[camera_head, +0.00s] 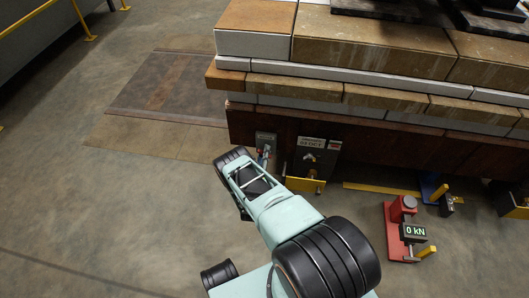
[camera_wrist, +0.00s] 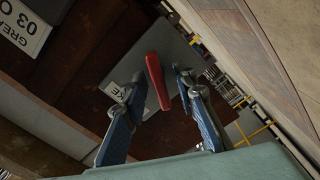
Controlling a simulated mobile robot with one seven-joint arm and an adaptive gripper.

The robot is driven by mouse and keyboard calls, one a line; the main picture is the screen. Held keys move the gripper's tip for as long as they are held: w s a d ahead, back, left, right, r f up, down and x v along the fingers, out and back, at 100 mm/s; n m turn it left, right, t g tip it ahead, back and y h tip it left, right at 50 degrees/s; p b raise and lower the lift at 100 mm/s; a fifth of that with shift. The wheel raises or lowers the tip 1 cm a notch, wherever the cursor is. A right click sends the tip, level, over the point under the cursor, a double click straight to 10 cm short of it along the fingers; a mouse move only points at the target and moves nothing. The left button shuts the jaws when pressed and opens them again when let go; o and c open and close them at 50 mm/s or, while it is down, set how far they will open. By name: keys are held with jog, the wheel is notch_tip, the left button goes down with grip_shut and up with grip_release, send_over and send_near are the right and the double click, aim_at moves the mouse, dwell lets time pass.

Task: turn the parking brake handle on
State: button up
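The parking brake handle is a red, elongated lever (camera_wrist: 158,82) in the middle of the wrist view. It stands in front of a grey plate (camera_wrist: 178,52) with a partly hidden white label ending in "KE". My gripper (camera_wrist: 157,88) is open, with one blue finger on each side of the handle and gaps showing beside it. I cannot tell how deep the handle sits between the fingertips. In the head view my gripper (camera_head: 263,157) is at the small grey plate (camera_head: 265,137) on the brown beam; the red handle cannot be made out there.
Right of the plate is a dark panel with a white label (camera_head: 312,143) and a yellow part below. A red stand with a "0 kN" display (camera_head: 412,231) is on the floor at right. Stacked blocks (camera_head: 365,45) rise above the beam.

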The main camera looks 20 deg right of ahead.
jog(key=shift+c, duration=0.4)
grip_shut()
jog(key=shift+m, duration=0.3)
